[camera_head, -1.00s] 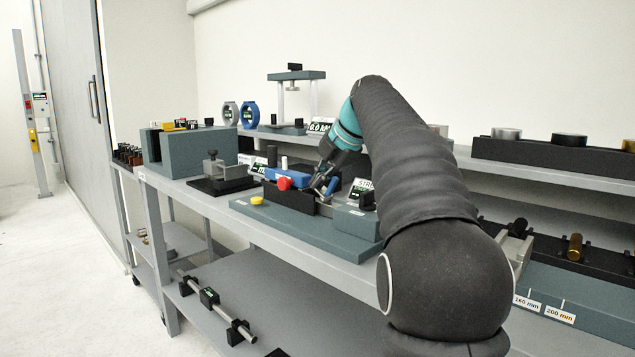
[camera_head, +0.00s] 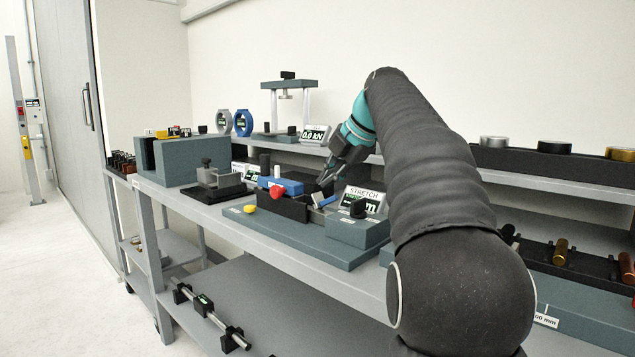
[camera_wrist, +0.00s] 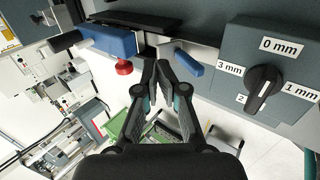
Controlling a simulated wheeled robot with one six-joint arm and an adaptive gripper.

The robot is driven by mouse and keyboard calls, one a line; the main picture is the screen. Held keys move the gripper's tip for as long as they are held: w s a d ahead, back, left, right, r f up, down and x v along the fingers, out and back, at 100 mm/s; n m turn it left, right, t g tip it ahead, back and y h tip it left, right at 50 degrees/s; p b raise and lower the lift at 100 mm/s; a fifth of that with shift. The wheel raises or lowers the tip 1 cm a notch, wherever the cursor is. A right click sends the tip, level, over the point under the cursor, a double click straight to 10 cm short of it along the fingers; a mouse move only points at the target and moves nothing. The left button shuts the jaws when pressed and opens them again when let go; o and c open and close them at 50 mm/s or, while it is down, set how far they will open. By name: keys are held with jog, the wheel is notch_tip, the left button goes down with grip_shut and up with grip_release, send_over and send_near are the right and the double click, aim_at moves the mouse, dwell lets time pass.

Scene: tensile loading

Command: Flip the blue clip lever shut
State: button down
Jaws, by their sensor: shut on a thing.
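The small blue clip lever (camera_head: 327,201) sits on the teal fixture, between the large blue block and the dial block. In the wrist view the lever (camera_wrist: 188,62) lies slanted on a grey plate, just right of my right fingertip. My gripper (camera_head: 322,183) points down at the fixture from above. In the wrist view the fingertips of my gripper (camera_wrist: 163,64) are close together; I cannot make out what is between them. The large blue block (camera_wrist: 108,40) with a red knob (camera_wrist: 124,68) is left of the fingers. Contact with the lever is unclear.
A grey dial block (camera_wrist: 225,75) with a black knob (camera_wrist: 264,88) and mm labels stands right of the lever. A STRETCH display (camera_head: 364,199) stands behind it. A yellow knob (camera_head: 249,209) is at the fixture's left. A grey clamp stand (camera_head: 215,180) is farther left.

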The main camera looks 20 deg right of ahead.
jog(key=s+f+v, duration=0.1)
jog(key=v, duration=0.8)
jog(key=shift+d+p, duration=0.25)
jog(key=shift+p, duration=0.1)
jog(key=shift+s+r, duration=0.1)
jog(key=shift+r, duration=0.05)
jog(key=shift+m+t, duration=0.6)
jog(key=shift+t, duration=0.3)
jog(key=s+d+f+b, duration=0.2)
jog(key=b, duration=0.2)
jog(key=s+d+f+b, duration=0.1)
jog(key=s+f+b, duration=0.1)
jog(key=b, duration=0.1)
jog(key=shift+s+d+f+b, duration=0.2)
jog(key=shift+d+f+b, duration=0.15)
jog(key=shift+d+b, duration=0.05)
jog(key=shift+s+f+t+y+b, duration=0.1)
jog(key=shift+s+t+y+b, duration=0.25)
jog(key=shift+b, duration=0.45)
jog(key=a+r, duration=0.1)
jog(key=a+r+n+t+y, duration=0.1)
jog(key=r, duration=0.1)
jog(key=shift+w+t+y, duration=0.25)
jog(key=shift+w, duration=0.15)
jog(key=shift+w+f, duration=0.1)
jog(key=shift+f, duration=0.05)
